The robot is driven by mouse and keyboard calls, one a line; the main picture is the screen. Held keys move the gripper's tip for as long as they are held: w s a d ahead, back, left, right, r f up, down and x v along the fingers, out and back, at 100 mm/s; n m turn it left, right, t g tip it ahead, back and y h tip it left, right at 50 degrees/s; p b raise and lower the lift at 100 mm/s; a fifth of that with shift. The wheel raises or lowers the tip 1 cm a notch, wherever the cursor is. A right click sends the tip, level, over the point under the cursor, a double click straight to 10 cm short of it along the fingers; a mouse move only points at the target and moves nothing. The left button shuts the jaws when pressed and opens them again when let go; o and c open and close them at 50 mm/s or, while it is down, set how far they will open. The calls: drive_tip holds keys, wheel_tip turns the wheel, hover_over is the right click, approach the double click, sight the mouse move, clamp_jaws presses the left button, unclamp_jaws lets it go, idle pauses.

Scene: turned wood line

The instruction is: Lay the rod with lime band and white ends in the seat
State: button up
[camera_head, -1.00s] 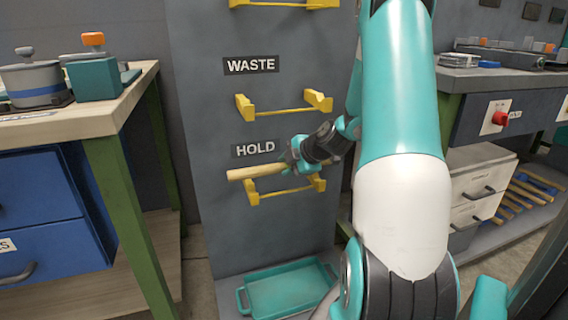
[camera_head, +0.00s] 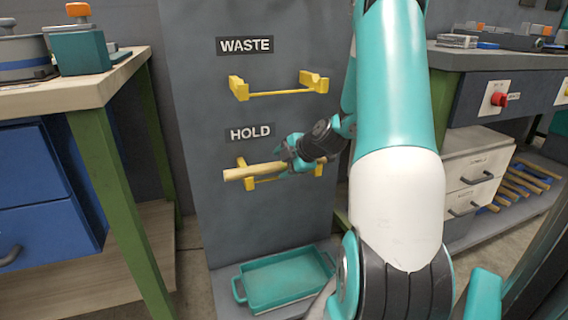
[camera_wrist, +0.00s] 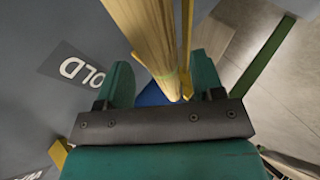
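A pale wooden rod (camera_head: 253,171) lies roughly level at the yellow HOLD cradle (camera_head: 246,183). My gripper (camera_head: 291,163) is around the rod near the cradle's right side. In the wrist view the rod (camera_wrist: 150,35) runs between the two teal fingers, with narrow gaps on both sides, so the gripper looks slightly open. Whether the rod rests fully in the cradle is hard to see.
The WASTE cradle (camera_head: 280,93) above is empty. A teal tray (camera_head: 285,283) sits below on the grey base. A workbench (camera_head: 75,92) with blue drawers stands left; another bench (camera_head: 470,60) with drawers and several rods beneath stands right.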

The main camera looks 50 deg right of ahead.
drive_tip(key=p+v, duration=0.4)
drive_tip(key=v, duration=1.3)
drive_tip(key=shift+p, duration=0.35)
drive_tip(key=shift+s+r, duration=0.1)
drive_tip(key=shift+s, duration=0.05)
drive_tip(key=w+a+r+m+g+y, duration=0.1)
drive_tip(key=w+a+g+y, duration=0.2)
drive_tip(key=a, duration=1)
drive_tip(key=w+a+r+m+g+y, duration=0.1)
drive_tip(key=w+a+g+y, duration=0.15)
drive_tip(key=a, duration=0.95)
drive_tip(key=s+a+r+m+g+h, duration=0.1)
drive_tip(key=s+a+m+g, duration=0.1)
drive_tip(key=s+a, duration=0.5)
drive_tip(key=s+a+r+m+g, duration=0.1)
drive_tip(key=s+a+m+g, duration=0.1)
drive_tip(key=s+a, duration=0.5)
wheel_tip(320, 180, up, 36)
drive_tip(key=w+a+p, duration=0.2)
drive_tip(key=p, duration=3.4)
drive_tip(key=shift+r+m, duration=0.2)
drive_tip(key=shift+m, duration=0.1)
